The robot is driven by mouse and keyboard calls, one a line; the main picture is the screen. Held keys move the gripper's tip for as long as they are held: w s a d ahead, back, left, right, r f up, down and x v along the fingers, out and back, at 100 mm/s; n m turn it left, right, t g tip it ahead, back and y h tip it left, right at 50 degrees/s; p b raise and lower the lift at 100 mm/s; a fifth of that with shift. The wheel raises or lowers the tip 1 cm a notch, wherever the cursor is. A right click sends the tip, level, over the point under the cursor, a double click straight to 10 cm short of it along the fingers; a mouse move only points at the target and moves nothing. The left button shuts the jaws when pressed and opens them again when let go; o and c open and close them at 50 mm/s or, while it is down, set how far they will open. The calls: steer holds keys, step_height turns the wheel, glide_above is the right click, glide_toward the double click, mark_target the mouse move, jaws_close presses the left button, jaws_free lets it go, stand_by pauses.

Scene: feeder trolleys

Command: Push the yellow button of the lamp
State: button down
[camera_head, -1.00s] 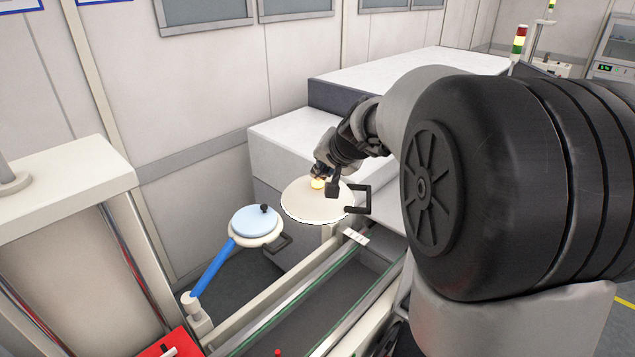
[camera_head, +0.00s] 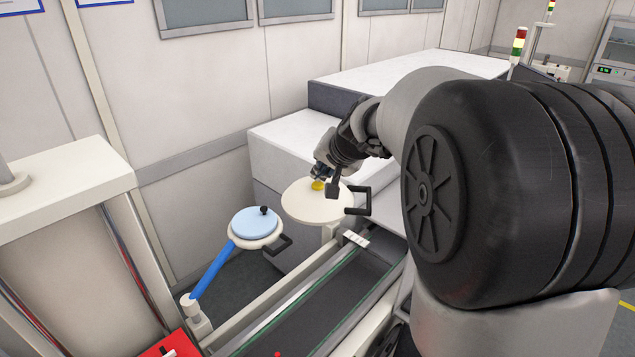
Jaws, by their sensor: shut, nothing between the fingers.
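The yellow button (camera_head: 317,186) sits on top of the round cream lamp head (camera_head: 312,208) near the picture's middle. It looks dull yellow and unlit. My gripper (camera_head: 318,174) is shut and points down right above the button. I cannot tell whether the fingertips touch it. Part of the button's upper side is hidden by the gripper. A black handle (camera_head: 362,201) sticks out at the lamp's right side.
A second round lamp with a light blue top (camera_head: 254,221) and a blue arm stands to the left. A rail frame (camera_head: 290,299) runs in front. White-topped boxes (camera_head: 285,135) stand behind. A red item (camera_head: 165,345) is at the lower left.

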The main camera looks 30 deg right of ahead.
mark_target(322, 183)
step_height(322, 183, up, 6)
steer(key=p, duration=0.4)
steer(key=shift+p, duration=0.3)
steer(key=s+a+f+n+g+y+b, duration=0.15)
steer(key=s+a+f+n+b, duration=0.35)
steer(key=s+a+f+b, duration=1)
steer(key=s+a+f+n+g+b, duration=0.1)
steer(key=s+f+n+b, duration=0.1)
steer(key=s+f+b, duration=0.2)
steer(key=s+a+f+n+g+b, duration=0.1)
steer(key=s+f+b, duration=0.3)
steer(key=s+f, duration=0.6)
steer(key=s+n+g+h, duration=0.1)
steer(key=s, duration=0.3)
steer(key=shift+s+a+f+n, duration=0.15)
steer(key=shift+s+a+n, duration=0.1)
steer(key=shift+s+n, duration=0.15)
